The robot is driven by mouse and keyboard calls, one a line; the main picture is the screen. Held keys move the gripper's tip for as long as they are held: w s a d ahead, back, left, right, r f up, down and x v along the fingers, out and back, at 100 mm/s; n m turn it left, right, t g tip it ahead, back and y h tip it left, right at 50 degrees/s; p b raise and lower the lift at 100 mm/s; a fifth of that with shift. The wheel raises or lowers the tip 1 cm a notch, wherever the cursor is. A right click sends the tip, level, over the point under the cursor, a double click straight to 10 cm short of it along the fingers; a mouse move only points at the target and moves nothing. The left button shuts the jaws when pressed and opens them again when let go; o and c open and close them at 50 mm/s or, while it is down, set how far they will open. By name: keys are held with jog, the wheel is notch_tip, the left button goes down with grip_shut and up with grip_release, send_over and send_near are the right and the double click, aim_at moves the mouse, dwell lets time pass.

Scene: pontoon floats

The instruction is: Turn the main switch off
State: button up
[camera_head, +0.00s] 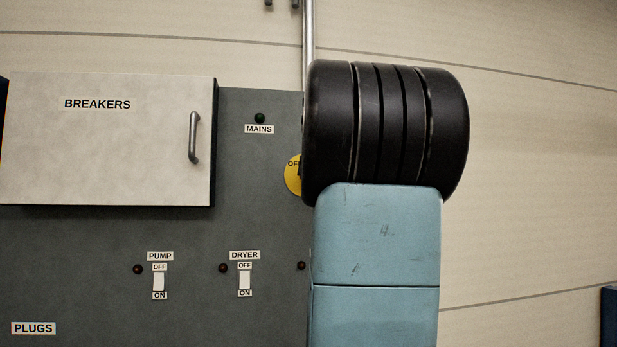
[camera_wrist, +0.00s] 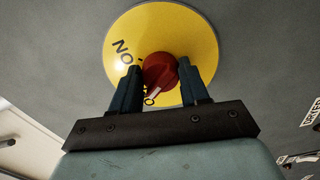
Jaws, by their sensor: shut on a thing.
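The main switch is a red knob (camera_wrist: 160,70) on a yellow round plate (camera_wrist: 185,28) in the wrist view. My gripper (camera_wrist: 159,76) has one finger on each side of the knob and is shut on it. A pale mark on the knob points down and left, toward lettering partly hidden near the fingers. In the head view, only the left edge of the yellow plate (camera_head: 292,175) shows, with part of OFF; my arm hides the knob and my gripper. The MAINS lamp (camera_head: 260,118) looks dark green.
A BREAKERS door (camera_head: 100,150) with a handle (camera_head: 194,138) stands out from the grey panel, left of the switch. PUMP (camera_head: 159,280) and DRYER (camera_head: 244,280) switches sit below with dark red lamps. A metal pipe (camera_head: 309,30) runs up the wall above.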

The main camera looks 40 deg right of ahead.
jog(key=shift+w+a+n, duration=0.25)
jog(key=shift+a+n, duration=0.05)
jog(key=shift+n, duration=0.6)
jog(key=shift+f, duration=0.1)
jog(key=o, duration=1.1)
jog(key=shift+s+d, duration=0.1)
jog(key=shift+d, duration=0.05)
jog(key=shift+c, duration=0.2)
jog(key=v, duration=1.3)
jog(key=shift+s, duration=0.35)
